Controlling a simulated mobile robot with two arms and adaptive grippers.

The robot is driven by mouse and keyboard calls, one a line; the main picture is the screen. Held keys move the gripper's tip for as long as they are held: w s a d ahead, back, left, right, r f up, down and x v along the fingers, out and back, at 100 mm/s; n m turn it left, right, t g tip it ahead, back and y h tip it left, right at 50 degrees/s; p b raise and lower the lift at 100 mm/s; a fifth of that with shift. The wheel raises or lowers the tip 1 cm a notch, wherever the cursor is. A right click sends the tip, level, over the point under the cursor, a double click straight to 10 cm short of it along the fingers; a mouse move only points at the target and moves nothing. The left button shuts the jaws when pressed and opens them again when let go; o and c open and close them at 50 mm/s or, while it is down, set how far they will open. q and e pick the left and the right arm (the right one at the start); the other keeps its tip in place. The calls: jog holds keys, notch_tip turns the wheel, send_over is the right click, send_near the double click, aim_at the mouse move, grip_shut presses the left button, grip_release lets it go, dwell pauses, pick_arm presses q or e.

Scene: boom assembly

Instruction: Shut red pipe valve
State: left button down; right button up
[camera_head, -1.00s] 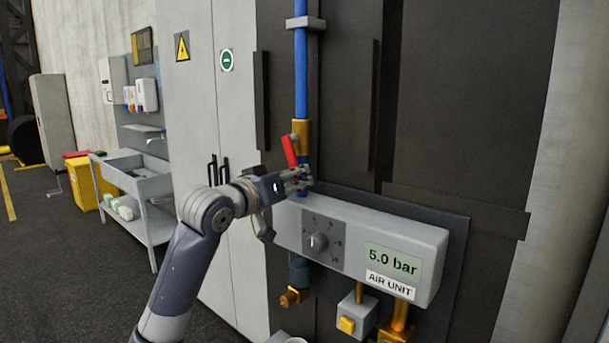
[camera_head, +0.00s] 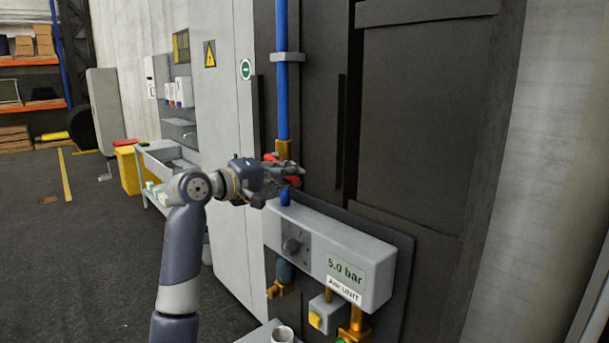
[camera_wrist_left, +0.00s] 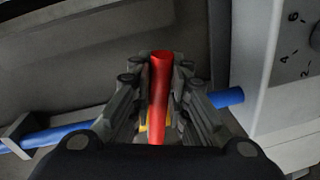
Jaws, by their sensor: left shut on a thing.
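The red valve handle (camera_head: 271,157) sits at the brass valve body (camera_head: 284,150) on the vertical blue pipe (camera_head: 282,95), just above the air unit. My left gripper (camera_head: 288,174) is in front of the valve and shut on the handle. Its fingers hide much of the handle in the head view. In the left wrist view the red handle (camera_wrist_left: 160,85) lies lengthwise between the two fingers, with the blue pipe (camera_wrist_left: 62,134) crossing behind. The handle's exact angle to the pipe is hard to tell. My right gripper is not in view.
The grey air unit box (camera_head: 375,272) with a dial (camera_head: 291,246) and a 5.0 bar display is just below the gripper. Dark panels (camera_head: 420,110) stand behind the pipe. A grey cabinet (camera_head: 222,130) stands to the left. The floor at left is open.

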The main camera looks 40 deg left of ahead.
pick_arm(q)
jog(key=shift+d+r+n+p, duration=0.1)
jog(key=shift+r+n+p, duration=0.5)
jog(key=shift+r, duration=0.1)
jog(key=shift+r+n+p, duration=0.2)
jog(key=shift+n+p, duration=0.1)
jog(key=shift+r+n+h+p, duration=0.15)
jog(key=shift+n+h+p, duration=0.15)
jog(key=shift+r+n, duration=0.1)
jog(key=shift+n, duration=0.2)
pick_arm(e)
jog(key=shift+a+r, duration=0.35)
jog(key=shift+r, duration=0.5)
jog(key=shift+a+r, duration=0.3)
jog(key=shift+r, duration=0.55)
